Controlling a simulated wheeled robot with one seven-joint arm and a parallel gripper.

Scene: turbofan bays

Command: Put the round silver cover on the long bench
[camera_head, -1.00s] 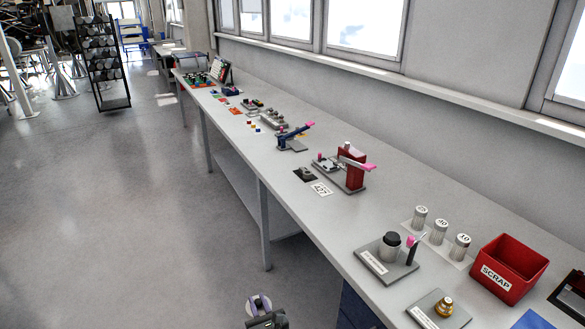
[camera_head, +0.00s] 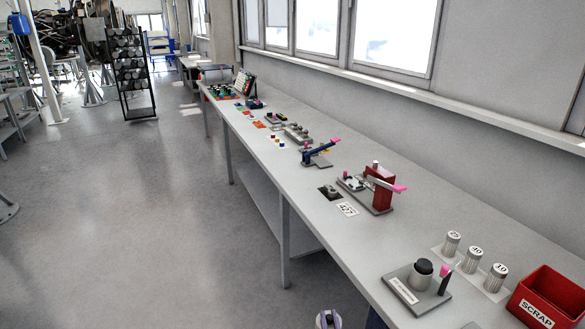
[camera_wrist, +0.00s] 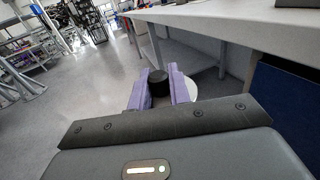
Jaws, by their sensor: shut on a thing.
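My gripper (camera_wrist: 159,74) has purple fingers shut on the black knob of the round silver cover (camera_wrist: 193,90) in the wrist view. The cover's pale disc shows beside and behind the fingers, and the rest of it is hidden. In the head view only a small part of my gripper (camera_head: 327,319) shows at the bottom edge, off the bench's front side. The long grey bench (camera_head: 385,242) runs from the lower right to the far back. In the wrist view its edge (camera_wrist: 240,22) is above and to the right of my gripper.
On the bench stand a red SCRAP bin (camera_head: 552,297), numbered canisters (camera_head: 472,260), a plate with a dark-topped cylinder (camera_head: 421,275), a red press (camera_head: 379,187) and a blue lever tool (camera_head: 318,155). Bare bench lies between the press and the plate. A rack (camera_head: 134,85) stands far left; the floor is open.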

